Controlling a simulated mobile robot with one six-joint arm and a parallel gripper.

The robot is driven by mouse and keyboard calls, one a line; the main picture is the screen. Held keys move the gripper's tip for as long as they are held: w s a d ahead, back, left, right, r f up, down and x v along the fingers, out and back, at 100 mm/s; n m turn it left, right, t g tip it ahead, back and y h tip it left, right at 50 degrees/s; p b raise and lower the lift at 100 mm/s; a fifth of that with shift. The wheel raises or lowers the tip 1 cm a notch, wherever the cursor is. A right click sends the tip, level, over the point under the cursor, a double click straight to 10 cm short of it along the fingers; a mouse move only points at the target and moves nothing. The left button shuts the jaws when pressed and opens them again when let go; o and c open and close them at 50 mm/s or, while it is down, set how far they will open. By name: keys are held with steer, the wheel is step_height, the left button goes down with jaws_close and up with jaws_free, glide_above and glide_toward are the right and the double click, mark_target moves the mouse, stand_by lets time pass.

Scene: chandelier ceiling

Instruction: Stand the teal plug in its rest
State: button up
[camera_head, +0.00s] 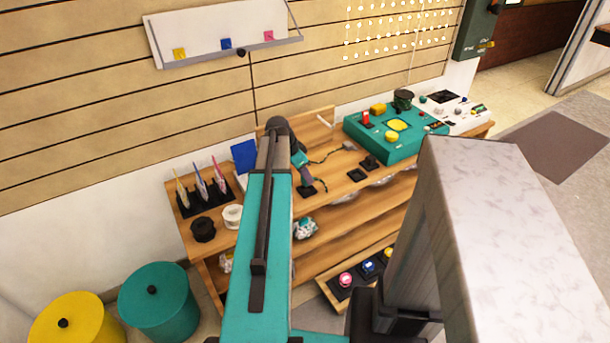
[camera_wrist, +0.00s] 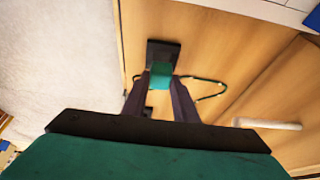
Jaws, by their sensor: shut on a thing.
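The teal plug (camera_wrist: 161,74) is between the two dark fingers of my gripper (camera_wrist: 160,97) in the wrist view, and the gripper is shut on it. A black square block (camera_wrist: 164,50), which looks like the rest, lies just beyond the plug and partly behind it. I cannot tell whether the plug touches it or stands in it. A green cord (camera_wrist: 212,94) curves out to the right of the plug.
A teal control box (camera_head: 385,140) stands on the bench (camera_head: 325,208) at the right. Two dark blocks (camera_head: 357,175) (camera_head: 371,163) sit between it and my gripper. A black rack with coloured pieces (camera_head: 203,192) and a white ring (camera_head: 232,217) are at the left.

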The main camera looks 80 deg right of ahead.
steer(key=shift+f, duration=0.15)
steer(key=shift+f, duration=0.5)
steer(key=shift+f+b, duration=0.6)
steer(key=shift+f, duration=0.25)
stand_by(3.2)
steer(key=o, duration=1.1)
steer(key=shift+c, duration=1.1)
steer(key=shift+r+p, duration=2.5)
steer(key=shift+r, duration=2.05)
